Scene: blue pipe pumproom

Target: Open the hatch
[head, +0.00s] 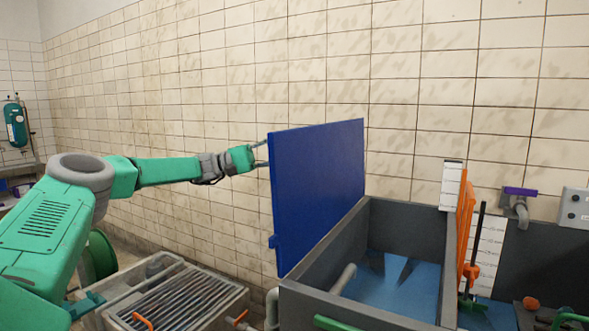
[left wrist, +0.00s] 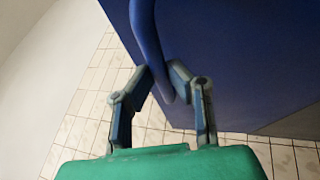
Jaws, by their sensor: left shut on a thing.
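The blue hatch (head: 318,190) stands upright at the left side of a grey open box (head: 322,247) in the head view, so the inside of the box shows. My left gripper (head: 262,154) is at the left face of the hatch, near its upper left edge. In the left wrist view the hatch (left wrist: 245,65) fills the upper right, with a curved blue handle (left wrist: 146,35) on it. The fingers of my left gripper (left wrist: 163,82) are shut on this handle, one on each side. My right gripper does not show.
Inside the box are a grey pipe (head: 343,279) and a blue floor. A floor grate (head: 178,300) lies at the lower left. Orange and white upright parts (head: 464,225) stand right of the box. The tiled wall (head: 200,90) is close behind.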

